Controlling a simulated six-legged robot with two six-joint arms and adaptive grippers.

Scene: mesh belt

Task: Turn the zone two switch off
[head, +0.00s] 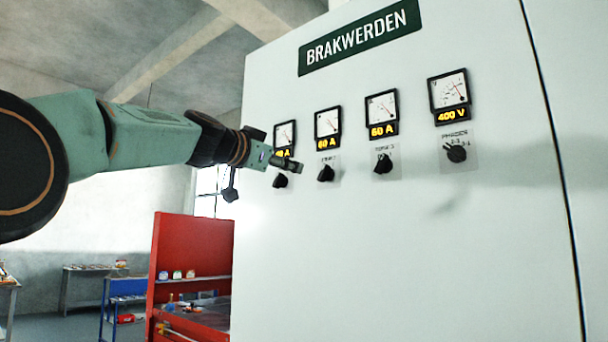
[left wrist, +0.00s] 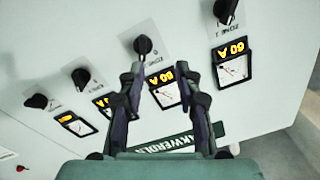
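The zone two switch (head: 326,172) is a black rotary knob on a pale cabinet, second from the left in the head view, under a meter reading 60 A. Its exact pointer setting is too small to tell. In the left wrist view, which is turned over, the zone two knob (left wrist: 143,45) lies just beyond the fingertips, nearer the left finger. My left gripper (head: 290,164) is in front of the panel, left of that knob in the head view. In the left wrist view its fingers (left wrist: 160,73) are apart with nothing held between them. My right gripper is not in view.
Neighbouring knobs are close: the leftmost knob (head: 281,181), the third knob (head: 384,163) and the phases knob (head: 456,152). Meters sit above them on the cabinet (head: 400,260). A red workbench (head: 180,250) stands at the left behind. The panel below the knobs is bare.

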